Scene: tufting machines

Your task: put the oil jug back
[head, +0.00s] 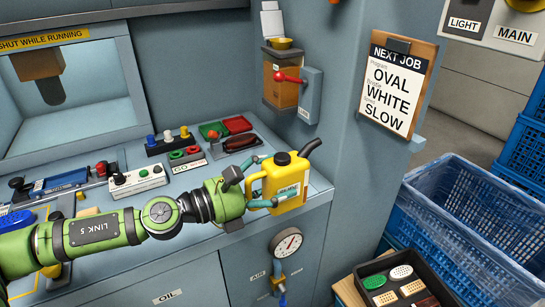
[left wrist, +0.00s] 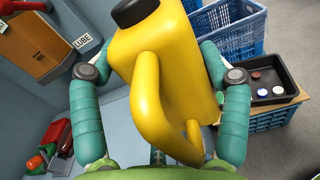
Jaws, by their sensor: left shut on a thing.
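The oil jug (head: 285,182) is yellow with a black cap and a dark spout pointing up to the right. It is upright at the right end of the blue-grey counter; I cannot tell whether its base touches the counter. My left gripper (head: 262,185) is shut on the jug, with a teal finger on each side of it. In the left wrist view the jug (left wrist: 165,70) fills the middle, its handle towards the camera, between the two fingers. A label reading OIL (head: 167,296) is on the cabinet front below the counter. My right gripper is not in view.
A pressure gauge (head: 287,243) and AIR valve project below the counter's right end. A lube dispenser (head: 283,80) hangs on the wall above. A control box (head: 137,181) and small trays (head: 225,127) occupy the counter. Blue crates (head: 460,215) and a black tray (head: 395,285) stand right.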

